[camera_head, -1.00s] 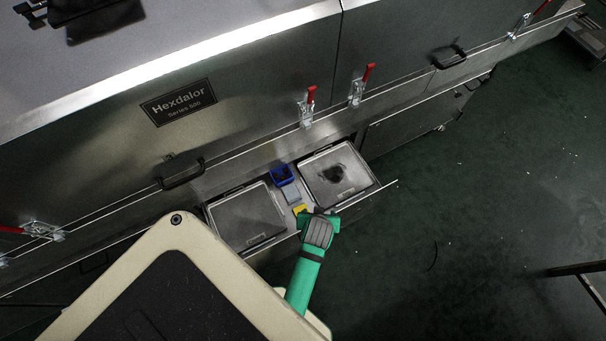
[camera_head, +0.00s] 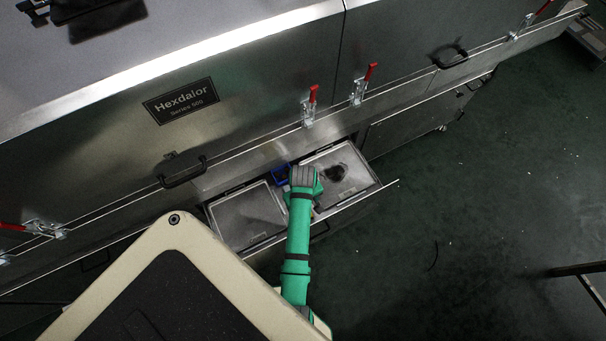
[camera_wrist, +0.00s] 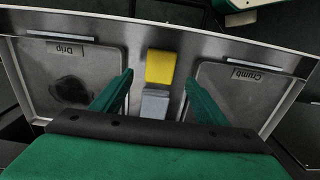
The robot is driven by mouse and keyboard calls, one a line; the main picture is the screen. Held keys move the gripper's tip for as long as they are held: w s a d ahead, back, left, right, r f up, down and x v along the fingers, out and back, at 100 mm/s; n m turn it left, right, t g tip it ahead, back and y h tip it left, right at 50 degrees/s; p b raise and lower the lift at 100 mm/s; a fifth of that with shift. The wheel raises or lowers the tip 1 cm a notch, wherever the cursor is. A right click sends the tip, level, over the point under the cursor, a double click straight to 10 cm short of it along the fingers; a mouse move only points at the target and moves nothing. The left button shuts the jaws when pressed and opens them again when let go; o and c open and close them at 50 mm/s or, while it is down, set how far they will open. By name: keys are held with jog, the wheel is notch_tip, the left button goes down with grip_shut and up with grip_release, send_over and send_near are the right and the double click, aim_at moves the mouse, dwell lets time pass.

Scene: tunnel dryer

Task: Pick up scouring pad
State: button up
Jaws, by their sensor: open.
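My gripper (camera_head: 303,180) is over the gap between the two trays in the open drawer. In the wrist view my gripper (camera_wrist: 159,77) is open and empty, its green fingers spread left and right. A yellow block (camera_wrist: 161,66) lies between and just beyond the fingertips. A grey-blue block (camera_wrist: 155,103) lies nearer, between the fingers, its near end close to the gripper body's edge. I cannot tell for sure which block is the scouring pad. Both are hidden under my arm in the head view. A blue box (camera_head: 281,175) shows partly beside my gripper.
The drawer holds a tray labelled Drip (camera_wrist: 110,62) with a dark stain and a tray labelled Crumb (camera_wrist: 228,100), one on each side of the gap. The steel dryer front (camera_head: 250,130) with red-handled latches (camera_head: 312,97) rises behind.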

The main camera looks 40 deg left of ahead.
jog(key=f, duration=0.6)
jog(key=shift+d, duration=0.25)
jog(key=shift+s+a+f, duration=0.15)
jog(key=shift+a, duration=0.1)
jog(key=shift+d, duration=0.15)
jog(key=c, duration=1.1)
